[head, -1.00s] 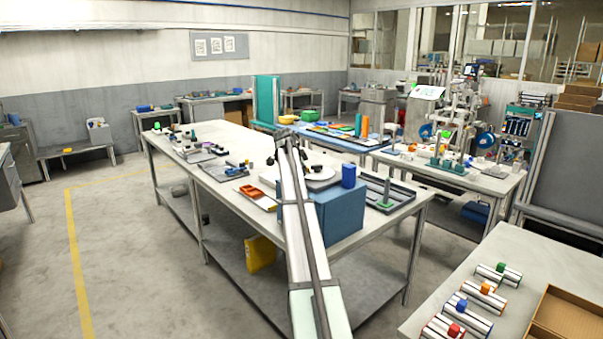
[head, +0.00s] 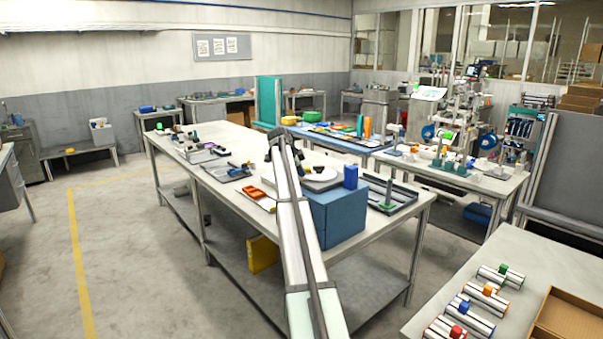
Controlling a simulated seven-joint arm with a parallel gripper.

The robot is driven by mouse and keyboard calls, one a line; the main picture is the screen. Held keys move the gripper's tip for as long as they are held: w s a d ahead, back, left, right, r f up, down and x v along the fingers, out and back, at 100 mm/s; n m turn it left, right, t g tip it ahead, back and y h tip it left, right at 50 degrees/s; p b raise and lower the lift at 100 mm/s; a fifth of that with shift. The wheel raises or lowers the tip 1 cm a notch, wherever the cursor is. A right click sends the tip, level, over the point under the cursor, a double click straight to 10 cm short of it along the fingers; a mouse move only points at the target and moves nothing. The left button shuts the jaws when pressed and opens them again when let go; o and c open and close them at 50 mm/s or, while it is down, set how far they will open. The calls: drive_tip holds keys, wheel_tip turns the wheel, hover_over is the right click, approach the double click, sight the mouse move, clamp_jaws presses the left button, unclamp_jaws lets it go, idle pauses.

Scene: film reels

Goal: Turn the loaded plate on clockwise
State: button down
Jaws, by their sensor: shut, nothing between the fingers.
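The round white plate (head: 326,181) lies on top of a blue box-like stand (head: 338,218) at the near right part of the long table. Small dark items sit on the plate, but my arm hides much of its left side and what it carries. My gripper (head: 301,167) is small and dark at the plate's left part, mostly hidden behind my arm. It appears shut and empty. Whether it touches the plate or a load on it cannot be told.
A blue cylinder (head: 350,176) stands close at the plate's right. A grey tray (head: 405,197) with a green-based post lies further right. An orange bin (head: 259,194) lies left of my arm. Tools and small parts cover the table's far left part.

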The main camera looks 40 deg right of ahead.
drive_tip(key=shift+w+d+m+g, duration=0.25)
drive_tip(key=shift+w+m+g, duration=0.35)
drive_tip(key=shift+w+m, duration=0.25)
drive_tip(key=shift+w+d+m+g, duration=0.25)
drive_tip(key=shift+w+m+g, duration=0.35)
drive_tip(key=shift+m, duration=0.35)
drive_tip(key=shift+w+d, duration=0.7)
drive_tip(key=shift+w, duration=0.3)
drive_tip(key=shift+w+d, duration=0.55)
drive_tip(key=shift+d, duration=0.15)
drive_tip(key=shift+w+d, duration=0.15)
drive_tip(key=shift+d, duration=0.05)
